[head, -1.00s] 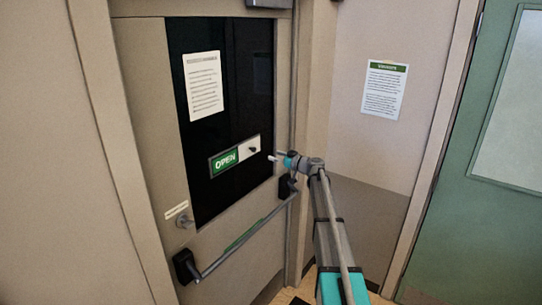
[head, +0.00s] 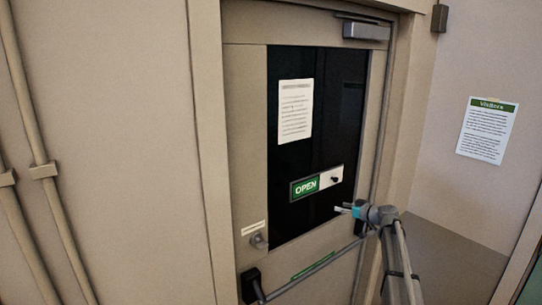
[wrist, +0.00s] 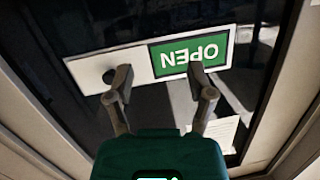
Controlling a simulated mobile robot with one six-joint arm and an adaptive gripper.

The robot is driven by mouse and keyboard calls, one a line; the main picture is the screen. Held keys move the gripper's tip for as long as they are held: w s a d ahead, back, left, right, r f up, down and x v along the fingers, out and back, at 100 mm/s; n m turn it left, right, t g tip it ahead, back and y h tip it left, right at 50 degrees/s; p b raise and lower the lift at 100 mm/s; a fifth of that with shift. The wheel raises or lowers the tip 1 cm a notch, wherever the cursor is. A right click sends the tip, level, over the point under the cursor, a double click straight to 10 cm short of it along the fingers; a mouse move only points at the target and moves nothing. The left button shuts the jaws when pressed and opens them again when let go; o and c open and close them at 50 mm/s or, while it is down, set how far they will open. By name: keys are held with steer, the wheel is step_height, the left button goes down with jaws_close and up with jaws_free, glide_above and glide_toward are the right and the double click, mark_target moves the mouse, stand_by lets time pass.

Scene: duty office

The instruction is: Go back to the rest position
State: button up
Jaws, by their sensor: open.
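My gripper (head: 344,209) is in front of the door's dark glass panel, just below and right of the sliding sign. In the wrist view my gripper (wrist: 158,80) has its two fingers spread apart with nothing between them. The sign (head: 303,187) shows a green OPEN field on its left and a white part with a dark knob (head: 334,179) on its right. In the wrist view the sign (wrist: 188,57) appears upside down, and the knob (wrist: 109,76) lies near the left finger. The gap between fingers and sign is hard to judge.
The beige door has a push bar (head: 312,268) across its lower part and a round lock (head: 258,241). A paper notice (head: 295,110) is on the glass. A visitor notice (head: 487,130) hangs on the right wall. Pipes (head: 42,170) run along the left wall.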

steer(key=s+a+f+m+g+h+b, duration=0.15)
steer(key=s+a+f+g, duration=0.25)
steer(key=s+a+f, duration=0.45)
steer(key=s+a+f+m+g+h+b, duration=0.1)
steer(key=s+a+f+g+h+b, duration=0.25)
steer(key=s, duration=0.75)
steer(key=s+f+m+g+h, duration=0.2)
steer(key=s+f, duration=0.3)
steer(key=s, duration=0.5)
steer(key=s+f+m+g+h+b, duration=0.1)
steer(key=s+f, duration=0.4)
steer(key=s, duration=0.5)
steer(key=m+g+h, duration=0.1)
steer(key=h, duration=0.1)
steer(key=shift+s+m+h+b, duration=0.3)
steer(key=shift+m, duration=0.05)
steer(key=shift+a, duration=0.15)
